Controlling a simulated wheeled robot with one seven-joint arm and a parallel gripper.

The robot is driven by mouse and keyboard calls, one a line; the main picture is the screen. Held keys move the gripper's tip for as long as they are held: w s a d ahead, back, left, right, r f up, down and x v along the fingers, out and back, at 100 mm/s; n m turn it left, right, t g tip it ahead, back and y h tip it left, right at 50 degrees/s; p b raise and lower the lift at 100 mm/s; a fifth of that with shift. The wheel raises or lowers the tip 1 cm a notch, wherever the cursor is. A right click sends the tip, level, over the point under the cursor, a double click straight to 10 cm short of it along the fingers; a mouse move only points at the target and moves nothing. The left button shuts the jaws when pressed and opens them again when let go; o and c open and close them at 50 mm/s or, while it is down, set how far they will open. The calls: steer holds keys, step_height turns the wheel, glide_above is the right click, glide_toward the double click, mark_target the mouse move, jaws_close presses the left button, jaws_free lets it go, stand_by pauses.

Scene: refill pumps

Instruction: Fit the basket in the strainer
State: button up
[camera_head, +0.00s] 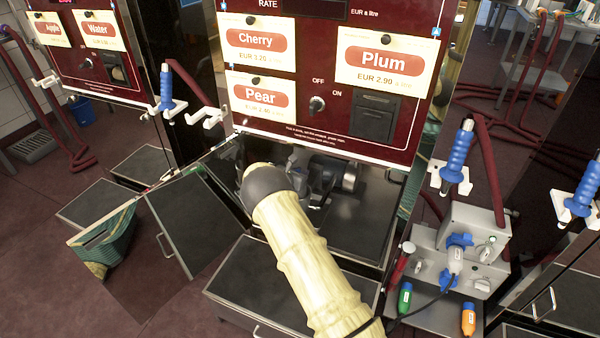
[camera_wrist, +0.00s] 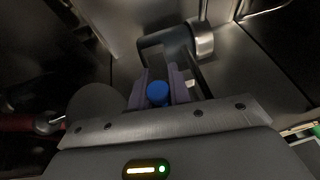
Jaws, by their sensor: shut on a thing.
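My gripper (camera_wrist: 168,88) is shut on a small round blue knob (camera_wrist: 157,93) in the wrist view. What lies below the knob is hidden, so I cannot tell whether it belongs to the basket; no mesh shows. A grey metal pipe with a bright cylindrical end (camera_wrist: 201,40) lies just beyond my fingers. A silver cylinder (camera_head: 350,177) also shows inside the open cabinet in the head view. I cannot make out the strainer's opening. My arm reaches into the cabinet in the head view and its dark wrist hides much of the space there.
The open cabinet door (camera_head: 197,222) stands left of my arm, and a dark drawer box (camera_head: 240,275) is below. A grey box with blue fittings (camera_head: 475,232) stands at right. The dispenser panel (camera_head: 320,112) overhangs the cabinet opening.

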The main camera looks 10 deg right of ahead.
steer(key=shift+f+b, duration=1.9)
steer(key=shift+f, duration=0.95)
steer(key=o, duration=0.9)
steer(key=p+v, duration=0.4)
steer(key=v, duration=1.3)
steer(key=shift+s+a, duration=0.1)
steer(key=shift+a, duration=0.1)
